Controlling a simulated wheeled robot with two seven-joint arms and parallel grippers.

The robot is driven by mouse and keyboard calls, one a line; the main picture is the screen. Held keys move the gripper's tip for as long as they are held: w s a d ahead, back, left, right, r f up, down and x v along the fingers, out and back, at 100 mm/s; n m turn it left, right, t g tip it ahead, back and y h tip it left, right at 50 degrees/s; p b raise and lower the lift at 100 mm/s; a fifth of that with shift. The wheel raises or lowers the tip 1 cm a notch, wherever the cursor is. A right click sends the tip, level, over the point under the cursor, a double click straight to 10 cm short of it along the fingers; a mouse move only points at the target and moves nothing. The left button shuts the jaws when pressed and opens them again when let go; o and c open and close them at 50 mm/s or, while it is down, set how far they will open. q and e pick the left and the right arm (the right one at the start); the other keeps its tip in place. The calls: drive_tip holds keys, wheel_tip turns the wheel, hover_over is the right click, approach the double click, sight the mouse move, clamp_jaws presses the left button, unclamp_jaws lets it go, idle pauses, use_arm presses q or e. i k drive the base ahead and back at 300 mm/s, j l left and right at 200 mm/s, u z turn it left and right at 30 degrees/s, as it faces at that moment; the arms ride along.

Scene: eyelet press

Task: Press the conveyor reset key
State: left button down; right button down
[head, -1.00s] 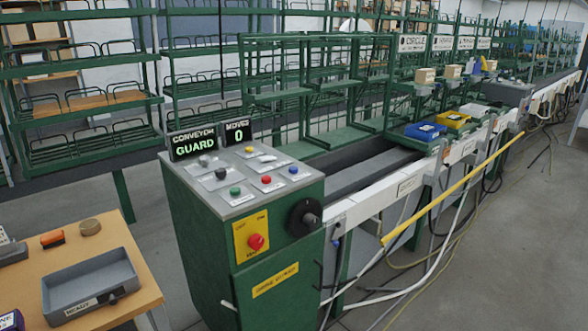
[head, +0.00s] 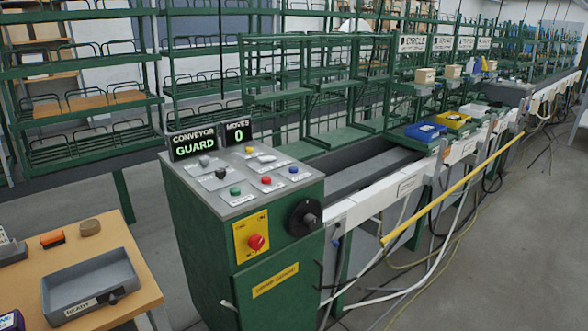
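The green conveyor control cabinet (head: 220,260) stands in the middle front, with a grey sloped panel (head: 262,200) on top. The panel carries several buttons and switches: a green button (head: 235,191), a red button (head: 266,180), a blue button (head: 294,170), a yellow one (head: 249,150) and grey and white switches. Their labels are too small to read, so I cannot tell which is the reset key. A display (head: 194,143) reads CONVEYOR GUARD; another (head: 237,131) reads MOVES 0. A red mushroom button (head: 256,242) sits on a yellow plate on the front. Neither gripper is in view.
A wooden table (head: 135,275) with a grey tray (head: 90,283) marked READY stands at the lower left. A yellow rail (head: 450,190) runs along the conveyor's right side, with loose cables on the floor. Green racks (head: 80,90) stand behind. Floor at right is open.

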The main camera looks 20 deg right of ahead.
sight(292, 169)
drive_tip(key=i+j+z, duration=0.1)
drive_tip(key=i, duration=0.4)
drive_tip(key=i+j+z, duration=0.1)
drive_tip(key=i, duration=0.35)
drive_tip(key=i+j, duration=0.05)
